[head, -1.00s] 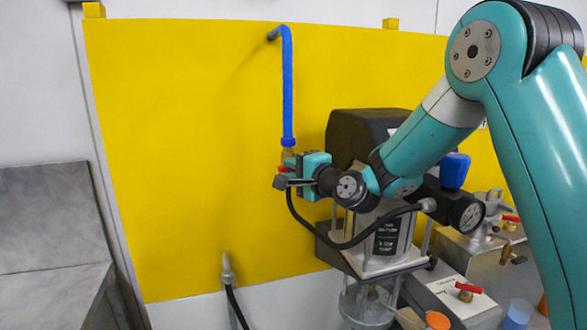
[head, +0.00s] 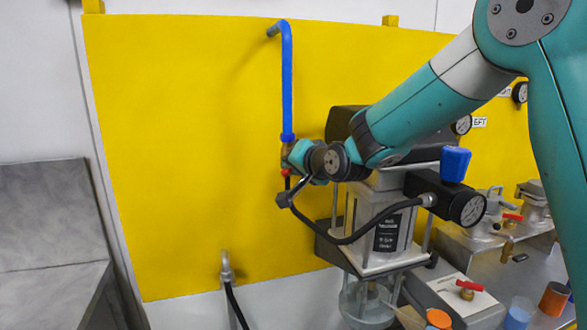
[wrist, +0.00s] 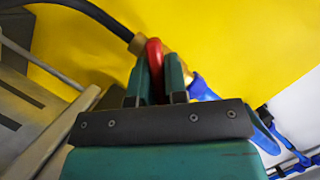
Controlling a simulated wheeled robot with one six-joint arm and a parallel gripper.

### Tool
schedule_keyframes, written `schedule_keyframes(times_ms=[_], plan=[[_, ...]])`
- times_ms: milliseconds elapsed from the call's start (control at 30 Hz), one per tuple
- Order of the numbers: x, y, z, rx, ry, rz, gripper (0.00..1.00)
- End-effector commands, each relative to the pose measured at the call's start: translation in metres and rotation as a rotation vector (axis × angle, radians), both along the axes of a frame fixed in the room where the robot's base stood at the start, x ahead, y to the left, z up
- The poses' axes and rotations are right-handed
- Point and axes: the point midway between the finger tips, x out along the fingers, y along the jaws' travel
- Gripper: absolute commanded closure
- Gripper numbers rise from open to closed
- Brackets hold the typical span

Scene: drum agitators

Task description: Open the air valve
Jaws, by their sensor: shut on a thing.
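The air valve is a brass fitting (head: 285,155) at the lower end of the blue pipe (head: 287,85), in front of the yellow panel. Its red handle (head: 286,173) shows just below the brass, partly hidden by my gripper. In the wrist view the red handle (wrist: 154,66) stands between the two teal fingers of my gripper (wrist: 159,78), which is shut on it. The brass of the valve (wrist: 138,46) shows beside the handle, with the blue pipe on one side and the black hose on the other.
A black hose (head: 350,239) runs from below the valve to the dark agitator drive with a gauge (head: 471,208). Its grey body (head: 380,225) stands right of my gripper. The yellow panel (head: 180,150) left of the valve is clear, apart from a hose fitting (head: 226,268) low down.

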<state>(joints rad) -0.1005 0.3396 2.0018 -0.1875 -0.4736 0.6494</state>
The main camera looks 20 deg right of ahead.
Motion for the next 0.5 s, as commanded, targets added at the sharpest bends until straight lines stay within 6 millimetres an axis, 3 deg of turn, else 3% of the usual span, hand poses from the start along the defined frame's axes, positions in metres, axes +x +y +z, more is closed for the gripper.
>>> schedule_keyframes(times_ms=[500], plan=[[0.0005, 0.0015, -0.0023, -0.475, -0.004, 0.002, 1.0]])
